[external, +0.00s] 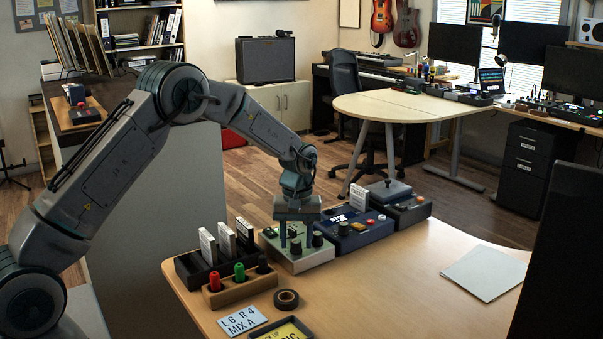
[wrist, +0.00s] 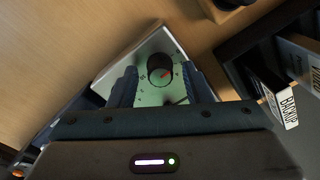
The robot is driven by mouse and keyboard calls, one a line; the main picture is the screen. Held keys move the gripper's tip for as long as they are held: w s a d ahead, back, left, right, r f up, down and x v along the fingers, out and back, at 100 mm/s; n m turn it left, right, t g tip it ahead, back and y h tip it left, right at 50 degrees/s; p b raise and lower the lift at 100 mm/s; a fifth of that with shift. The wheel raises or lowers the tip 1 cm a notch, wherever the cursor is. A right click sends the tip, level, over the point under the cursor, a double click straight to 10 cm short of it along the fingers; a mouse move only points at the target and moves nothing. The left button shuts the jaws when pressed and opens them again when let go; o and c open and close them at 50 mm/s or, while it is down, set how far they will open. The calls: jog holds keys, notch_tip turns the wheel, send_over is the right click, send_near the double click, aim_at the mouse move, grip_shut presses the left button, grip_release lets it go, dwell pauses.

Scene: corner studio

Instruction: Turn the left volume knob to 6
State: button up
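A pale green and white control box (external: 309,262) stands on the wooden table with black knobs on top. My gripper (external: 297,240) points down over this box, its fingers apart. In the wrist view, a round black knob (wrist: 160,68) with a red pointer mark lies between the two blue fingertips (wrist: 163,80), with gaps on both sides. The pointer is toward the lower right of the picture. Small dial marks ring the knob, too small to read. My gripper holds nothing. A blue-white card (external: 243,321) on the table reads "L 6 R 4 MIX A".
A black rack (external: 187,268) with white cases stands left of the box. A wooden holder (external: 240,291) with red and green plugs and a tape roll (external: 286,299) are in front. A blue box (external: 353,232) is close on the right. The table's right part is mostly clear.

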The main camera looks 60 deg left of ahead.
jog(key=c, duration=0.8)
jog(key=shift+m, duration=0.4)
jog(key=m+b, duration=0.1)
jog(key=m, duration=0.2)
jog(key=shift+m, duration=0.4)
jog(key=m+b, duration=0.1)
jog(key=m, duration=0.3)
jog(key=shift+m, duration=0.3)
jog(key=m, duration=0.6)
jog(key=shift+r, duration=0.1)
jog(key=m, duration=0.6)
jog(key=shift+m, duration=0.4)
jog(key=shift+t, duration=0.3)
